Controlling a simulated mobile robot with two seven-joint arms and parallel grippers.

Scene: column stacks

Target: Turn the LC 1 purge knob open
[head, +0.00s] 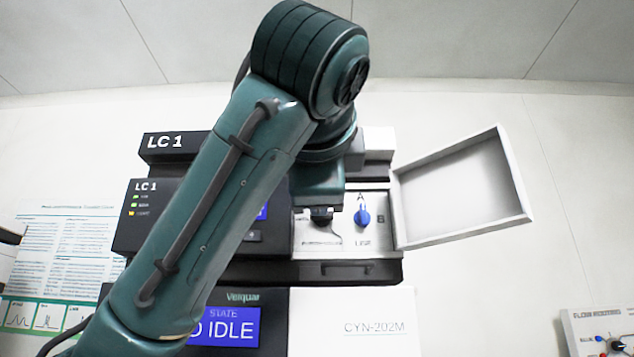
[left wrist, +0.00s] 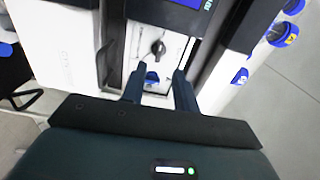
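The LC 1 stack (head: 166,141) stands ahead with its valve panel uncovered. A black knob (head: 322,221) sits at the left of the panel, partly hidden by my left wrist; small print under it is unreadable. A blue knob (head: 363,216) sits to its right, with a letter A above it. My right gripper is not in view.
A white door (head: 465,190) stands open right of the panel. Below are a blue IDLE screen (head: 235,328) and a CYN-202M module (head: 372,328). A small flow box (head: 598,335) is at lower right. Blue caps (left wrist: 284,34) show in the wrist view.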

